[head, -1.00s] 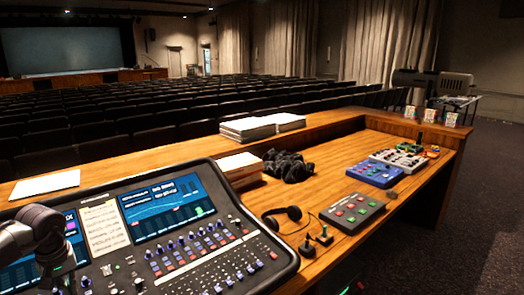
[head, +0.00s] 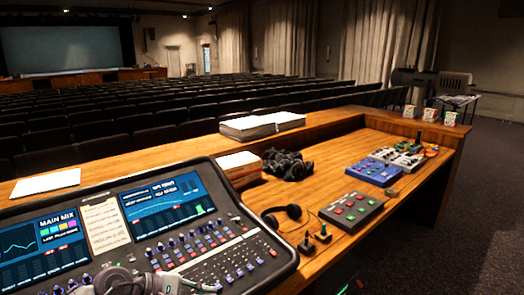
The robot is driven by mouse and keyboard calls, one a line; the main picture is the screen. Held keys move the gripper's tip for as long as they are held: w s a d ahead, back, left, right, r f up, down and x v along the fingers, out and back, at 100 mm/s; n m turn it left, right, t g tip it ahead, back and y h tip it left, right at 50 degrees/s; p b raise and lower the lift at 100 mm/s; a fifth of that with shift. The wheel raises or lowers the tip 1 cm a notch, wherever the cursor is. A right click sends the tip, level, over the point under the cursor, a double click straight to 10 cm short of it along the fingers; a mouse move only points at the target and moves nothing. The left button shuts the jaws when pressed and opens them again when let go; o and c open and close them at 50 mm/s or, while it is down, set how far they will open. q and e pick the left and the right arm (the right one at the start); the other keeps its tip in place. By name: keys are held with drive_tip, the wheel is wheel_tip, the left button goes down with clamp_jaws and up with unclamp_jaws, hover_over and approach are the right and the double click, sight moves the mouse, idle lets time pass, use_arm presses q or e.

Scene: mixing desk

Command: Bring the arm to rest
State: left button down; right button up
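My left arm (head: 118,281) shows as grey rounded parts at the bottom edge of the head view, in front of the lower left of the mixing console (head: 215,262). Nothing held can be made out. My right arm and gripper are not in view.
The wooden desk (head: 330,172) carries paper stacks (head: 250,128), dark crumpled cloth (head: 287,164), headphones (head: 290,213), a grey button box (head: 351,209) and a blue device (head: 374,173). Cups (head: 450,119) stand on the far right ledge. Seat rows lie beyond.

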use_arm(q)
drive_tip(key=s+d+r+n+t+h, duration=0.1)
drive_tip(key=d+r+n+t, duration=0.3)
drive_tip(key=n, duration=0.6)
drive_tip(key=s+d+r+n+t+h, duration=0.1)
drive_tip(key=d+r+n+t, duration=0.1)
drive_tip(key=r+n+t, duration=0.6)
drive_tip(key=s+a+f+n+g+y, duration=0.1)
drive_tip(key=s+a+f+n+y, duration=0.3)
drive_tip(key=n, duration=0.6)
drive_tip(key=s+a+f+n+g+y, duration=0.2)
drive_tip(key=a+f+n+y, duration=0.3)
drive_tip(key=f+n, duration=0.3)
drive_tip(key=s+a+f+n+g+y, duration=0.1)
drive_tip(key=s+a+f+n+y, duration=0.3)
drive_tip(key=n, duration=0.7)
drive_tip(key=s+f+n+g, duration=0.5)
drive_tip(key=s, duration=0.5)
drive_tip(key=s+f+n+g, duration=0.4)
drive_tip(key=s+f+g, duration=0.15)
drive_tip(key=s, duration=0.35)
wheel_tip(320, 180, down, 24)
drive_tip(key=s+a+f+g, duration=0.2)
drive_tip(key=s+a+f, duration=0.1)
drive_tip(key=s+f, duration=1.4)
drive_tip(key=shift+s+f, duration=0.3)
drive_tip(key=shift+s, duration=0.15)
